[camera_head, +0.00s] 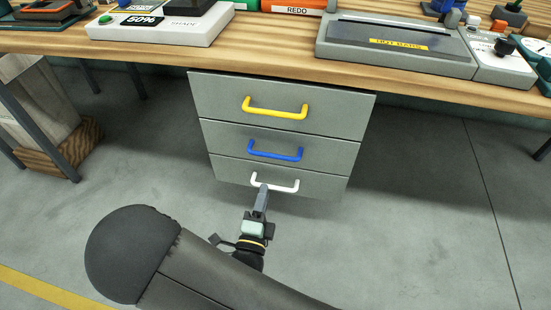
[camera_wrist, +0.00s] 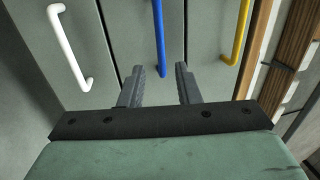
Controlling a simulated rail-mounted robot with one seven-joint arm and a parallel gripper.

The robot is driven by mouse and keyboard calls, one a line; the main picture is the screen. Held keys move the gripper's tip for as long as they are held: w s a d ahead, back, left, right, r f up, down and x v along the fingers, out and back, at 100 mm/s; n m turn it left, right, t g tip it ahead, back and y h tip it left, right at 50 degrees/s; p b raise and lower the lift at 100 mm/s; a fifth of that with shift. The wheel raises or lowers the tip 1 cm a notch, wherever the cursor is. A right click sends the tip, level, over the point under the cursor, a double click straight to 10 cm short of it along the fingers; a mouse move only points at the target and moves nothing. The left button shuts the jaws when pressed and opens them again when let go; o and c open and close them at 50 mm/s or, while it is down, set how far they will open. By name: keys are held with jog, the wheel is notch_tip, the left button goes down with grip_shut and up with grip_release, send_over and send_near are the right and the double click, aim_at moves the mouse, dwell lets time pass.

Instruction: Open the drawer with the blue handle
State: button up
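The blue handle (camera_head: 275,152) is on the middle drawer (camera_head: 225,136) of a grey three-drawer unit under the bench. This drawer looks shut, its front level with the others. My gripper (camera_head: 263,188) is in front of the unit and overlaps the white handle in the head view. In the wrist view my gripper (camera_wrist: 160,70) is open, with one finger on each side of the line of the blue handle (camera_wrist: 158,38). Nothing is held. I cannot tell how far the fingertips are from the handle.
The yellow handle (camera_head: 275,111) is on the top drawer and the white handle (camera_head: 285,186) on the bottom one. The wooden bench top (camera_head: 270,55) overhangs the unit. A wooden block (camera_head: 40,115) and bench legs stand at left. Floor at right is clear.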

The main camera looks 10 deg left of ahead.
aim_at(274, 156)
jog(key=w+b, duration=0.1)
jog(key=w, duration=0.3)
jog(key=w+r, duration=0.1)
jog(key=w, duration=0.3)
jog(key=w+r+b, duration=0.1)
jog(key=w, duration=0.3)
jog(key=shift+w+r+b, duration=0.15)
jog(key=shift+b, duration=0.15)
jog(key=shift+a, duration=0.1)
grip_shut()
